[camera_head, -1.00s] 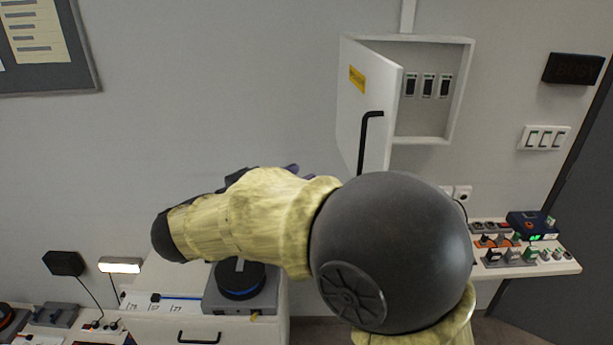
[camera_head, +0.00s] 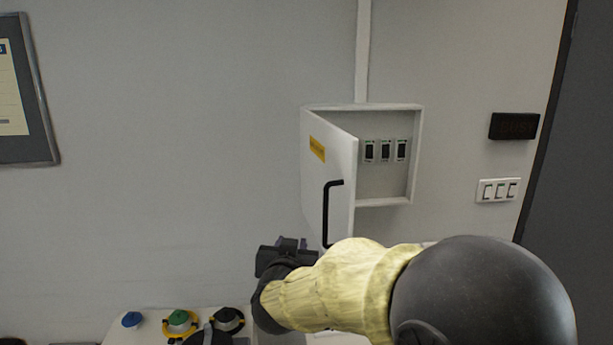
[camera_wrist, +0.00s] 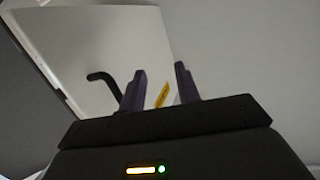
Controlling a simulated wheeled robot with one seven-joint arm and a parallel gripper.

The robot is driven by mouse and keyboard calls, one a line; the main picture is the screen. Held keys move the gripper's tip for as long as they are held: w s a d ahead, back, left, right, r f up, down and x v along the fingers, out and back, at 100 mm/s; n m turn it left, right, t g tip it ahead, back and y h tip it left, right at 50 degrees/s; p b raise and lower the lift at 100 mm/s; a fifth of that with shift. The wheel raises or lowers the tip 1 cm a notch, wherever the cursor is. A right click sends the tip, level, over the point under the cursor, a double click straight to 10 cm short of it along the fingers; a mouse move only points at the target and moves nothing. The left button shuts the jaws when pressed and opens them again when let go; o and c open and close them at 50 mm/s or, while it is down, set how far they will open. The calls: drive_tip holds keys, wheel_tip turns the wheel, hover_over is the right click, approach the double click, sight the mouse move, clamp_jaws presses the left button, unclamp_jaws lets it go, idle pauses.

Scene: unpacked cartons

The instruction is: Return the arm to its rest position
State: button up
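My arm reaches across the lower part of the head view, with my gripper (camera_head: 288,245) at its left end, in front of the wall and just left of the open cabinet door (camera_head: 340,170). In the wrist view my gripper (camera_wrist: 160,72) shows two dark purple fingers standing apart with nothing between them. Behind the fingers the white door (camera_wrist: 105,50) shows with its black handle (camera_wrist: 103,80). I cannot tell from these views how close the gripper is to the door.
The white wall cabinet (camera_head: 418,150) stands open with black switches (camera_head: 385,150) inside. A switch plate (camera_head: 497,190) and a black box (camera_head: 514,126) are on the wall to the right. Colored round items, including a green one (camera_head: 180,320), sit on a surface at lower left.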

drive_tip(key=s+d+f+n+g, duration=0.1)
drive_tip(key=s+d+f+g, duration=1.2)
drive_tip(key=s+d+f, duration=0.5)
drive_tip(key=s+f, duration=0.2)
drive_tip(key=s, duration=0.2)
drive_tip(key=shift+d+f+g+y, duration=0.15)
drive_tip(key=shift+d+g+y, duration=0.15)
drive_tip(key=shift+y, duration=0.1)
drive_tip(key=shift+w+d, duration=0.1)
idle(0.5)
